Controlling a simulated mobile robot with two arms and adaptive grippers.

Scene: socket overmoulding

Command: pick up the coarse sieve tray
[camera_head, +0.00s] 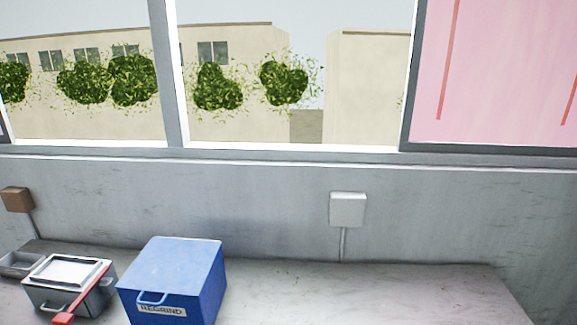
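I cannot make out for certain which thing is the coarse sieve tray. A small grey open tray (20,264) is at the left edge of the picture, partly cut off. To its right stands a grey metal box (92,300) with a pale rectangular frame (66,271) on top. A red bar (88,293) slants across the right side of this box. No mesh can be told apart at this size. Neither of my grippers is in view.
A blue box (190,270) with a front handle and a "REGRIND" label stands right of the metal box. The grey worktop (380,295) is bare to its right. Behind are a wall with a white wall box (348,209), a brown one (17,199) and a window.

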